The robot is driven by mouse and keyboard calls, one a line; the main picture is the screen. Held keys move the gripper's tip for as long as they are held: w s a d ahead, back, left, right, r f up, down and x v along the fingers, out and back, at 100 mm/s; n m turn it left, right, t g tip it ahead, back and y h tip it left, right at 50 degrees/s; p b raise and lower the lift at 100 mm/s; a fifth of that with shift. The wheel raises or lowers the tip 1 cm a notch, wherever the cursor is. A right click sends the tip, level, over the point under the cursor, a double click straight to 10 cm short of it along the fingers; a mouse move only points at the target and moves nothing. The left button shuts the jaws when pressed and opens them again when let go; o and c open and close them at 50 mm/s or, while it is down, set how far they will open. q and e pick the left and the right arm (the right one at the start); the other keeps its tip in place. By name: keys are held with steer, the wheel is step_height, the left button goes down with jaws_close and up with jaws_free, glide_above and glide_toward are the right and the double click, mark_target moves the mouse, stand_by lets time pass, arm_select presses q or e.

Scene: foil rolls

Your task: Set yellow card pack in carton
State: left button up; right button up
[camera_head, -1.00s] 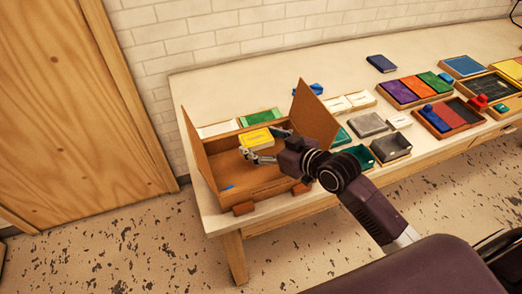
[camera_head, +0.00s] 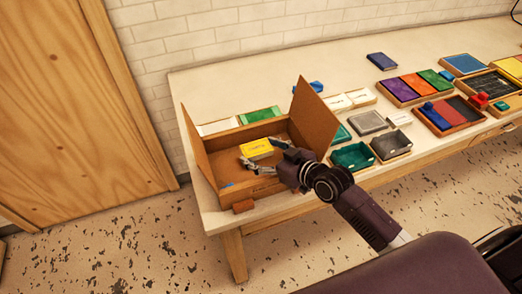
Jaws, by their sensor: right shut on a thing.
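The yellow card pack (camera_head: 257,147) is inside the open brown carton (camera_head: 238,211), in its right-hand half. My right gripper (camera_head: 261,154) reaches in over the carton's front right side and is shut on the pack. The fingers partly cover the pack's near side. I cannot tell whether the pack touches the carton's floor. The carton stands at the table's left end with its left flap (camera_head: 198,150) and right flap (camera_head: 316,115) raised. My left gripper is not in view.
White and green packs (camera_head: 259,115) lie behind the carton. To its right are a dark green tray (camera_head: 353,156), a grey block (camera_head: 368,121) and several trays of coloured packs. The table's back left is clear. A wooden door (camera_head: 80,100) is at far left.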

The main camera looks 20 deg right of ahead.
steer(key=o, duration=1.2)
steer(key=shift+r, duration=0.2)
steer(key=shift+r+p, duration=0.5)
steer(key=shift+r, duration=0.1)
steer(key=shift+b+v, duration=1.2)
steer(key=shift+v, duration=4.7)
steer(key=shift+s+f, duration=0.1)
steer(key=shift+s, duration=0.1)
